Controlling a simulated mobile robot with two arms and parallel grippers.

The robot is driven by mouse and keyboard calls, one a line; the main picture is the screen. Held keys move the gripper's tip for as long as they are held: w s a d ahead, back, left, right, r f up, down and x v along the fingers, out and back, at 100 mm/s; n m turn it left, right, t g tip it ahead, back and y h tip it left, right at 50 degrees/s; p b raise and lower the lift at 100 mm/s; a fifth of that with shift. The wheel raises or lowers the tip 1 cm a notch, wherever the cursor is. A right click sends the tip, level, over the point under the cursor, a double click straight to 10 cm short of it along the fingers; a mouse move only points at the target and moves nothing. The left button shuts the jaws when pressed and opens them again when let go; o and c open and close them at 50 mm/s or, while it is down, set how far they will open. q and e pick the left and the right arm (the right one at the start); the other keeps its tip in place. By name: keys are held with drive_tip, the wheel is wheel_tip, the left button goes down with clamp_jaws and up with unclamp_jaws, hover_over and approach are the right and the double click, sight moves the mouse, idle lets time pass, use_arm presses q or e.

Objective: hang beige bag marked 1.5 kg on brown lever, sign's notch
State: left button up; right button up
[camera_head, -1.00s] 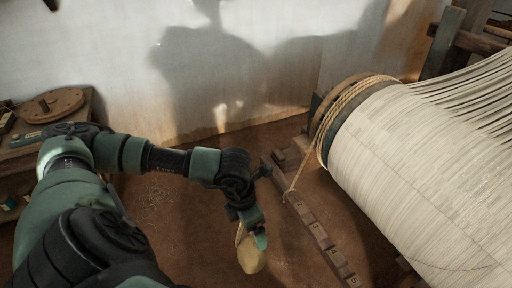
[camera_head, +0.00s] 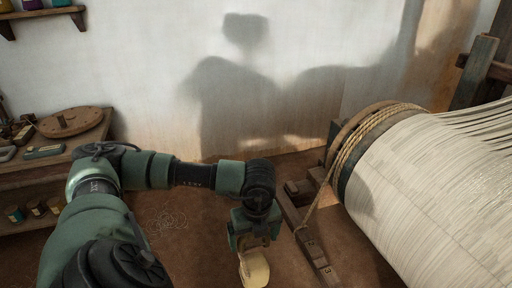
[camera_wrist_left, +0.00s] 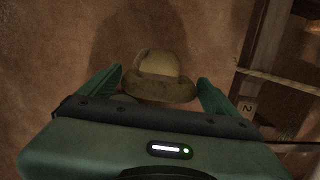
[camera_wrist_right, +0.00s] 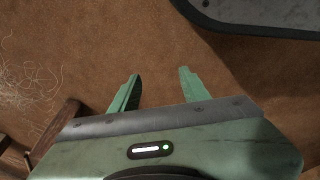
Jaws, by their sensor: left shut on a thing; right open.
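A beige bag (camera_head: 256,269) hangs from my left gripper (camera_head: 250,240), which is shut on it, above the brown floor. In the left wrist view the bag (camera_wrist_left: 160,66) sits between the fingers; its mark cannot be read. The brown lever (camera_head: 299,222) lies to the right of the bag in the head view, apart from it, with small numbered labels along it. It also shows at the right of the left wrist view (camera_wrist_left: 263,68), with a label reading 2. My right gripper (camera_wrist_right: 160,75) is open and empty. I see no sign clearly.
The cloth-wound beam (camera_head: 420,180) fills the right, with a rope (camera_head: 345,152) running from its end down to the lever. A wooden shelf (camera_head: 62,160) with tins stands at the left. Tangled thread (camera_head: 168,219) lies on the floor. A pale wall stands behind.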

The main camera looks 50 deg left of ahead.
use_arm(q)
drive_tip(key=shift+w+d+p, duration=0.15)
drive_tip(key=shift+w+d, duration=0.15)
drive_tip(key=shift+w, duration=0.5)
drive_tip(key=shift+w+d+p, duration=0.15)
drive_tip(key=shift+w+d, duration=0.1)
drive_tip(key=shift+w, duration=0.5)
drive_tip(key=shift+w+d, duration=0.7)
drive_tip(key=shift+w, duration=1)
drive_tip(key=b, duration=0.1)
hover_over(305, 235)
drive_tip(key=s, duration=0.1)
drive_tip(key=shift+s+f, duration=0.15)
drive_tip(key=shift+f, duration=0.2)
drive_tip(key=shift+w+d, duration=0.25)
drive_tip(key=shift+w, duration=0.25)
drive_tip(key=shift+f, duration=0.15)
drive_tip(key=shift+f+b, duration=0.35)
drive_tip(key=shift+b, duration=0.15)
drive_tip(key=shift+f+b, duration=0.3)
drive_tip(key=shift+f, duration=0.4)
use_arm(e)
wheel_tip(305, 235, up, 8)
drive_tip(key=w, duration=0.2)
drive_tip(key=shift+w+f+t, duration=0.2)
drive_tip(key=shift+w+t, duration=0.1)
drive_tip(key=shift+w, duration=0.1)
